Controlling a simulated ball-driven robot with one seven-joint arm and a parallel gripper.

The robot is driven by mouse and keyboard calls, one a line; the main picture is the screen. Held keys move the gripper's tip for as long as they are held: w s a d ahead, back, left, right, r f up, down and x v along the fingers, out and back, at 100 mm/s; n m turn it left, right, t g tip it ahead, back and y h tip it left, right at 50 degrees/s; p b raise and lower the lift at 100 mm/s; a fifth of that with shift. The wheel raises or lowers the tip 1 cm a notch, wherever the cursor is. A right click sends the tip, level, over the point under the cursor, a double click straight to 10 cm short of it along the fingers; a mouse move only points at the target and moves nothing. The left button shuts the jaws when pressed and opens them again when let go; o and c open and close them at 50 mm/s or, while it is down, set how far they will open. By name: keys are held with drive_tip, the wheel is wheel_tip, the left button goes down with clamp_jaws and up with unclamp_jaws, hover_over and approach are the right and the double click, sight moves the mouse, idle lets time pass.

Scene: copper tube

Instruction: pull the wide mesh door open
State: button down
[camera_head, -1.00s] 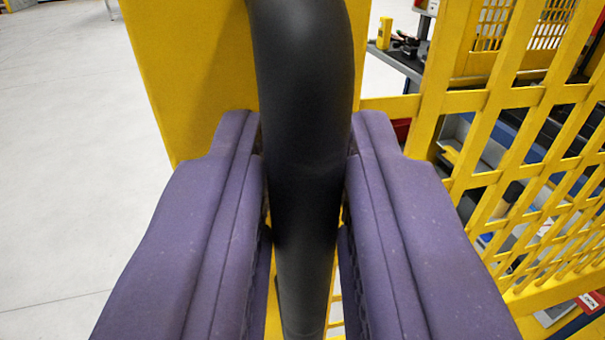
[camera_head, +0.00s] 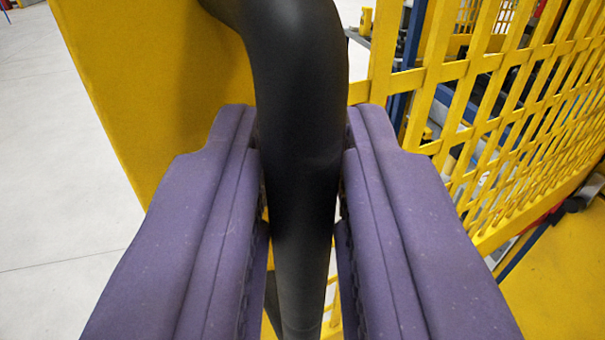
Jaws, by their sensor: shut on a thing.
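The wide yellow mesh door (camera_head: 440,75) fills the right side of the view, slanting away to the right. Its solid yellow edge panel (camera_head: 150,85) stands at the upper left. A thick black handle (camera_head: 298,110) runs down the middle and bends toward the panel at its top. My gripper (camera_head: 302,140) has its two purple fingers on either side of the handle, shut on it. The fingers hide part of the panel and the lower mesh.
Pale grey floor (camera_head: 45,180) lies clear at the left. Behind the mesh are blurred shelves and equipment. A flat yellow surface (camera_head: 560,275) shows at the lower right, with a dark object (camera_head: 582,198) at its back.

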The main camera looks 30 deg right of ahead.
drive_tip(key=c, duration=1.2)
unclamp_jaws()
drive_tip(key=shift+o, duration=0.2)
drive_tip(key=p+v, duration=0.2)
drive_tip(key=v, duration=0.5)
drive_tip(key=shift+s, duration=0.3)
drive_tip(key=shift+a, duration=0.15)
